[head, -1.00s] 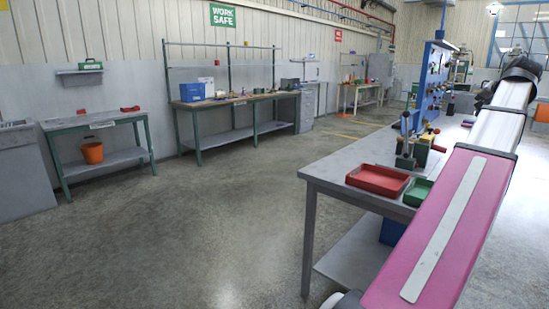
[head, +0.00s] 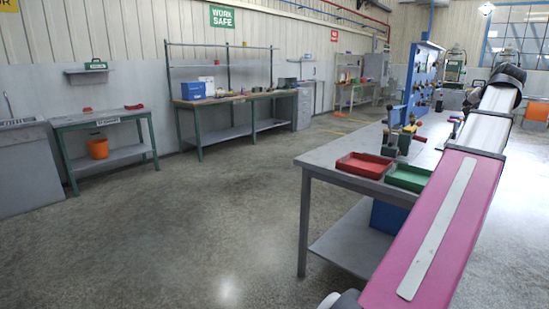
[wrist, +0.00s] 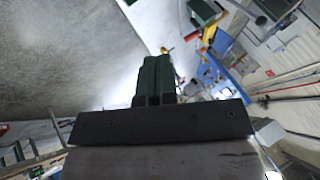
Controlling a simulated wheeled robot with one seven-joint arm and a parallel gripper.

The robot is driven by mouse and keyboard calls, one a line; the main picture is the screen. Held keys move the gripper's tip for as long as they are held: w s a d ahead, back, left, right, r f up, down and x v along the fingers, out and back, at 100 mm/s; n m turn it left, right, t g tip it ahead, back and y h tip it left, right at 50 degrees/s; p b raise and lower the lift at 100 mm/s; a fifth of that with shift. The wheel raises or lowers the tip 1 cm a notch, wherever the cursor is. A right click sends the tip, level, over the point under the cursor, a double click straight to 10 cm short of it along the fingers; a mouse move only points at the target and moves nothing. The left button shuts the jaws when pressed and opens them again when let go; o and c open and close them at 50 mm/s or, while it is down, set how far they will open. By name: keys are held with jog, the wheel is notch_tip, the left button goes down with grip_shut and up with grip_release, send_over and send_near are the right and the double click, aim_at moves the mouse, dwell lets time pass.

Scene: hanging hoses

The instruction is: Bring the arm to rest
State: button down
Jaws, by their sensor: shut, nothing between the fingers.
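My arm (head: 455,190), with a pink link and a white link, reaches forward along the right side of the head view. Its far end, dark, is over the far part of the workbench, and the gripper cannot be made out there. In the wrist view my gripper (wrist: 158,80) shows as dark green fingers pressed together, shut and empty. The view behind the fingers is tilted, with floor at left and bench things and a blue panel at right.
A grey workbench (head: 322,160) stands beside my arm, bearing a red tray (head: 363,166), a green tray (head: 408,178) and a small vise-like tool (head: 390,142). A blue panel (head: 423,72) rises behind. Open floor (head: 200,220) lies to the left; benches line the wall.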

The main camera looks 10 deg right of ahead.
jog(key=w+a+f+n+g+y, duration=0.15)
jog(key=w+a+f, duration=0.35)
jog(key=a+f, duration=0.55)
jog(key=w+a+f+n+g, duration=0.1)
jog(key=w+a+f+n, duration=0.1)
jog(key=w+a+f, duration=0.6)
jog(key=w+a+f+n+g+y, duration=0.1)
jog(key=w+a+f+n, duration=0.15)
jog(key=a+f, duration=1)
jog(key=s+a+f+n+g, duration=0.2)
jog(key=s+a+f, duration=0.3)
jog(key=a+f, duration=0.8)
jog(key=s+a+f+n+g+h, duration=0.1)
jog(key=s+a+f+n, duration=0.3)
jog(key=a+f, duration=0.8)
jog(key=a+g, duration=0.1)
jog(key=a, duration=0.3)
jog(key=shift+s+f, duration=0.35)
jog(key=shift+f, duration=0.05)
jog(key=shift+d, duration=0.1)
